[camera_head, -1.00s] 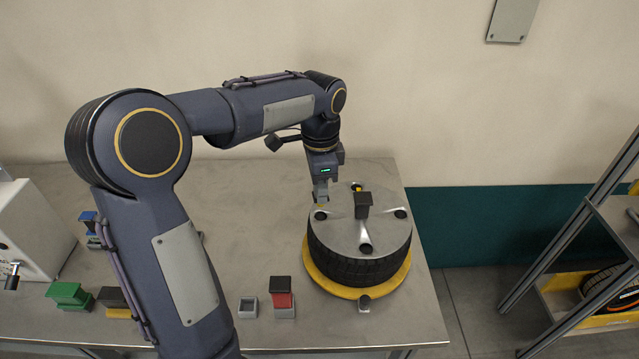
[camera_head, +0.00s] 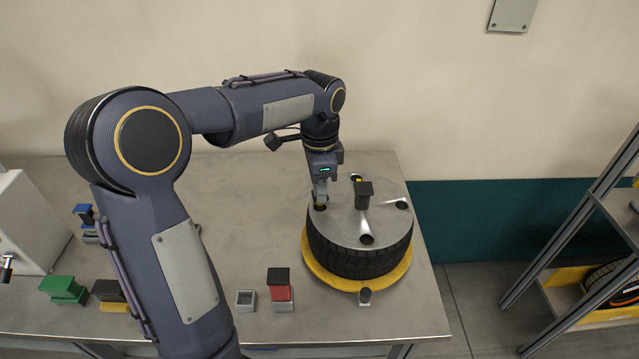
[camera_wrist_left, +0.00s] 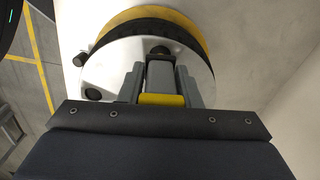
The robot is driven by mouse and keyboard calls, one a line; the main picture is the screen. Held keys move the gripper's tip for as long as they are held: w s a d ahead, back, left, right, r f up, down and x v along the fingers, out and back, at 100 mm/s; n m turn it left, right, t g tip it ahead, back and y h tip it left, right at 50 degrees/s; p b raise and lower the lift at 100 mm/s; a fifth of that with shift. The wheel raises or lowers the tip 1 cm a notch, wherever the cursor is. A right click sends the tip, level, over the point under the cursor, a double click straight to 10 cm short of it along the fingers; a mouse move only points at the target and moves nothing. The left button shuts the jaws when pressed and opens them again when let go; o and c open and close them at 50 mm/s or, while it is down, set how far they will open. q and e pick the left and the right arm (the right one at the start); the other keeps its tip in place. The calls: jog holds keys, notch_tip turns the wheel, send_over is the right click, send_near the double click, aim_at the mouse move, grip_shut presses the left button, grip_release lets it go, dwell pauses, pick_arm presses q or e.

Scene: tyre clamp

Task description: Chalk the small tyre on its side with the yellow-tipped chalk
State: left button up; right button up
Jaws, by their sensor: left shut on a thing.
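A black tyre (camera_head: 360,262) lies flat on a round yellow base (camera_head: 318,275) at the right of the table. Its silver wheel face (camera_head: 345,228) points up, with dark round holes and a dark post (camera_head: 364,194) standing on it. My left gripper (camera_head: 320,196) points down over the left edge of the wheel face. It is shut on a grey block with a yellow end (camera_wrist_left: 163,99), which looks like the yellow-tipped chalk. My right gripper is not in view.
On the table stand a red-and-black block (camera_head: 280,283) in a grey holder, an empty grey holder (camera_head: 246,300), a green block (camera_head: 62,288), a dark block with yellow (camera_head: 110,292) and a blue piece (camera_head: 86,213). A shelf at the right holds another tyre (camera_head: 605,286).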

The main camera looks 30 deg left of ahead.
pick_arm(q)
jog(key=shift+f+b, duration=0.4)
jog(key=shift+f, duration=0.35)
dwell(0.4)
dwell(1.1)
notch_tip(320, 180, up, 5)
jog(key=p, duration=0.5)
dwell(0.4)
